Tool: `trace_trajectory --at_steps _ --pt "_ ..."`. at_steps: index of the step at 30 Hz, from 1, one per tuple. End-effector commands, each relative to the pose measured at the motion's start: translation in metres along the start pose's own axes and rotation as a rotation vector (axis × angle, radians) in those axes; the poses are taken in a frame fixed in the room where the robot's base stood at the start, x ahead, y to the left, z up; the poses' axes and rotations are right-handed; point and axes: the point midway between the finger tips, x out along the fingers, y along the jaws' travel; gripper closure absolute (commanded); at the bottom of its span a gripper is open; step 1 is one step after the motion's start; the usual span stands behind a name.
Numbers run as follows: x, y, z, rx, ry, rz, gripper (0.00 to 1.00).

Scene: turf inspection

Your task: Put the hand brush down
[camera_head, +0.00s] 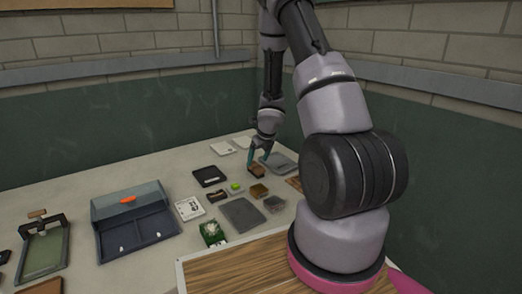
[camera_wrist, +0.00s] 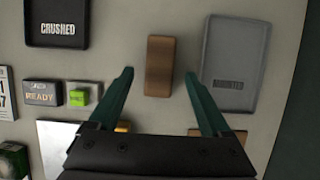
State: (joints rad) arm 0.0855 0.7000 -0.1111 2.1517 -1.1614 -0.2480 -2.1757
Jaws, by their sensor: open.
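A brown block, which looks like the hand brush (camera_wrist: 159,66), lies on the pale bench between the crushed tray and the grey tray. In the wrist view it sits between my gripper's fingertips (camera_wrist: 158,75), with a gap on each side. My gripper is open, and neither green finger touches it. In the head view my gripper (camera_head: 264,157) is low over the back of the bench, and the brush (camera_head: 255,169) shows just below it. Its bristles are not visible, and its exact height against the bench is hard to tell.
The grey tray (camera_wrist: 235,62) lies close on the right; the black tray marked CRUSHED (camera_wrist: 57,22) is at upper left. A box marked READY (camera_wrist: 42,93) and a green button (camera_wrist: 77,97) are at left. A blue-grey bin (camera_head: 135,225) stands further left. A wall is close behind.

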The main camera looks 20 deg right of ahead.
Motion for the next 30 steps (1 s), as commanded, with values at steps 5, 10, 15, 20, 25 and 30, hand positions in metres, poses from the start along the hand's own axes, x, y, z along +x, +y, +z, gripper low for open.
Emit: trace_trajectory --at_steps 5,10,15,20,25,30 --pt "-0.037 -0.001 0.0 0.001 -0.003 -0.001 0.18" --pt "-0.055 0.0 0.0 -0.001 -0.002 0.0 0.18" --pt "-0.065 0.0 0.0 -0.001 -0.001 -0.001 0.18" --pt "-0.075 -0.002 0.004 0.029 -0.012 -0.012 0.18" --pt "-0.129 -0.014 0.034 0.372 -0.126 -0.109 0.18" --pt "-0.23 -0.025 0.053 1.064 -0.342 -0.177 0.18"
